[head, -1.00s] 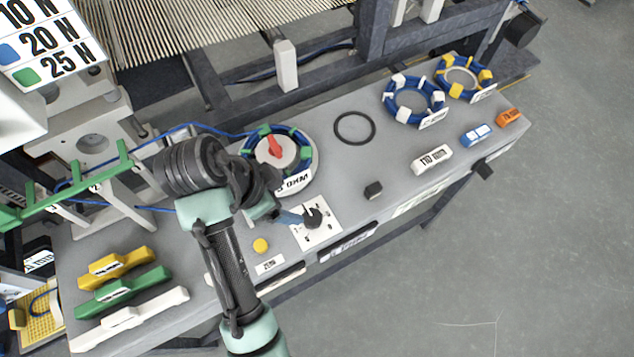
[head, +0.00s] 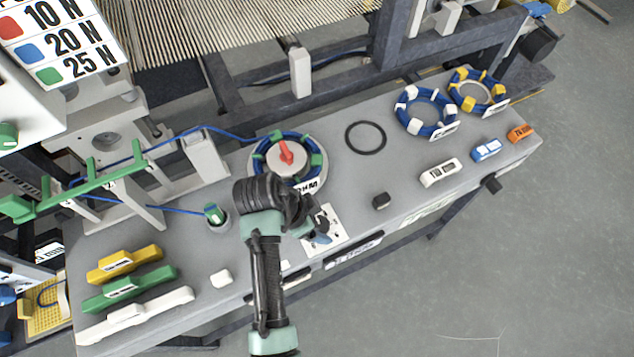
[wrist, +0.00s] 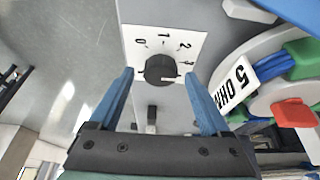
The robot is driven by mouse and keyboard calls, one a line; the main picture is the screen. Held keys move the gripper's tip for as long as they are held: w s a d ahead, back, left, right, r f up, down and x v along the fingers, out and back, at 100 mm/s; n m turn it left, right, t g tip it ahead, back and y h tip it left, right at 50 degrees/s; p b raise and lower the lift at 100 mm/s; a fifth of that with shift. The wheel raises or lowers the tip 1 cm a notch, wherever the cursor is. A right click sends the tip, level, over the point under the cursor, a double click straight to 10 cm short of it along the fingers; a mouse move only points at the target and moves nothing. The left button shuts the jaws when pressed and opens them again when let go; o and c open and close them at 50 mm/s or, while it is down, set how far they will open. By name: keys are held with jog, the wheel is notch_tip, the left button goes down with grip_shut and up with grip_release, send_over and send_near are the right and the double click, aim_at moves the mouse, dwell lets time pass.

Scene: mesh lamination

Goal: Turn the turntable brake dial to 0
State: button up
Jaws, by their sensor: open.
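The black brake dial (wrist: 160,70) sits on a white plate (wrist: 136,42) marked 0, 1, 2 and a further number at right. In the wrist view, its white pointer line points right, away from the 0 at upper left. My gripper (wrist: 159,76) is open, with its blue fingers to the left and right of the dial and a gap on each side. I cannot tell how far the fingertips are above the plate. In the head view, my gripper (head: 318,237) is over the plate (head: 337,240) and my arm hides part of the dial.
The round turntable (head: 287,160) with a red pointer and a 5 OHM label stands close behind the dial. A green-topped spool (head: 214,214) and colored bars (head: 130,288) lie left.

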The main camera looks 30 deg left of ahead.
jog(key=shift+w+f, duration=0.1)
jog(key=shift+f, duration=0.2)
grip_shut()
jog(key=shift+d+r+n+p, duration=0.1)
jog(key=shift+n+p, duration=0.2)
